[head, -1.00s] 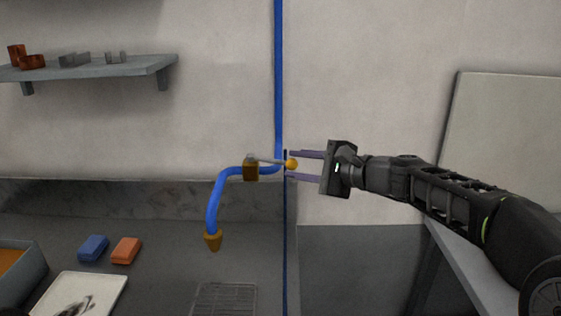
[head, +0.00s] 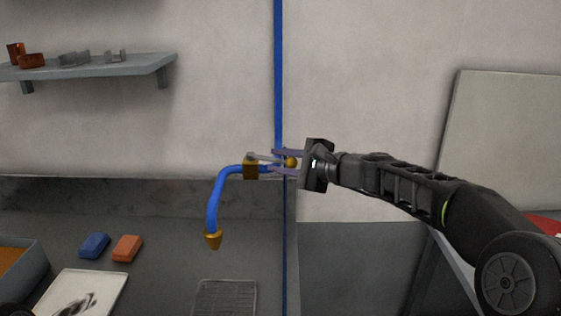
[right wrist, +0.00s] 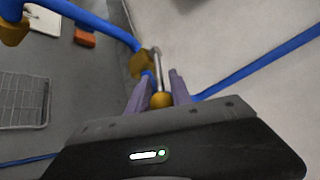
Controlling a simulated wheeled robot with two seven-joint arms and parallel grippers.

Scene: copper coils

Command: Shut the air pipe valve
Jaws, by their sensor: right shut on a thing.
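The air pipe (head: 214,197) is blue and bends from the wall down to a brass nozzle (head: 213,239). A brass valve body (head: 250,170) sits on its horizontal part. The valve's grey lever (head: 266,158) points right, roughly along the pipe, and ends in a yellow ball knob (head: 291,162). My right gripper (head: 277,162) comes from the right and is shut on the lever near the knob. In the right wrist view the knob (right wrist: 161,100) lies between the two purple fingers (right wrist: 157,88). My left gripper is not in view.
A vertical blue pipe (head: 278,75) runs up the wall behind the valve. A shelf (head: 110,67) with small parts hangs at upper left.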

